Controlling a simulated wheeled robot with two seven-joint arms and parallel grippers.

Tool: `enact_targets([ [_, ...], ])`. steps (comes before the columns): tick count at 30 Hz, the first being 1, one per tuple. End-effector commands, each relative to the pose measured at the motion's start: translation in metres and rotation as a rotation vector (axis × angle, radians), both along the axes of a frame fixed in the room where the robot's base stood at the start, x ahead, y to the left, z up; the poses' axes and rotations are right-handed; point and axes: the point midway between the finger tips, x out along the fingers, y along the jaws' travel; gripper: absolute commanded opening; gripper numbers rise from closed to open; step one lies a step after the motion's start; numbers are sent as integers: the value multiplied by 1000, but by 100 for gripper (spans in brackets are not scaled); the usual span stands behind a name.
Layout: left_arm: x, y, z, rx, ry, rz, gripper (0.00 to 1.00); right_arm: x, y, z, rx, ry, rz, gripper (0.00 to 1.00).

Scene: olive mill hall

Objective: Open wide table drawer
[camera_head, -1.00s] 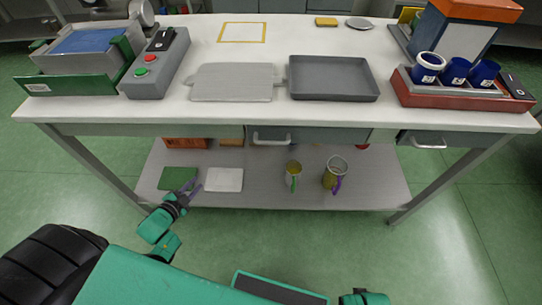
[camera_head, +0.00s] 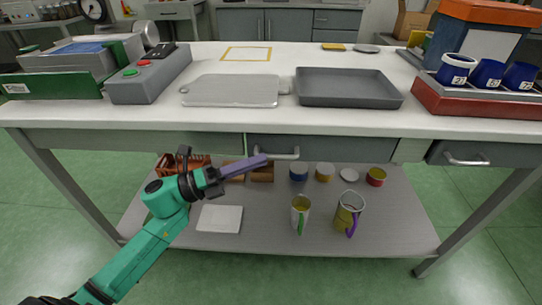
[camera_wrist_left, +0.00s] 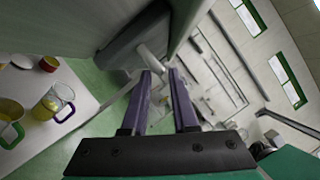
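The wide table drawer (camera_head: 345,148) is the grey front under the middle of the tabletop and looks shut, flush with the table frame. Its pale bar handle (camera_head: 273,153) is on the left part of the front. My left gripper (camera_head: 262,161) has its purple fingers just in front of the handle's left part. In the left wrist view the fingers (camera_wrist_left: 160,72) are apart, with the handle (camera_wrist_left: 152,60) just beyond the tips. I cannot tell whether they touch it; nothing is gripped. My right gripper is not in view.
A narrower drawer (camera_head: 482,154) with its own handle is at the right. The lower shelf (camera_head: 265,240) holds mugs (camera_head: 349,211), tins (camera_head: 376,177) and a white board (camera_head: 220,218). A grey tray (camera_head: 348,88) and a light board (camera_head: 232,90) lie on the tabletop.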

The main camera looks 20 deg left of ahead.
Motion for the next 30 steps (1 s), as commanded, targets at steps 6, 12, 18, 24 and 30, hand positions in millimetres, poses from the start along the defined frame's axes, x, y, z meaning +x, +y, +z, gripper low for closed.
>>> enact_targets([
  [6,20,-29,8,-1,0,1,27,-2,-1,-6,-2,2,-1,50],
  [12,23,-33,8,0,1,1,27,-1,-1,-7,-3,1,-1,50],
  [18,22,-32,8,-1,2,1,0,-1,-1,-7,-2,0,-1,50],
  [24,22,-32,8,-1,2,1,0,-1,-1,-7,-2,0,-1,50],
  [30,22,-32,8,-1,2,1,0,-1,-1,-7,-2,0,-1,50],
])
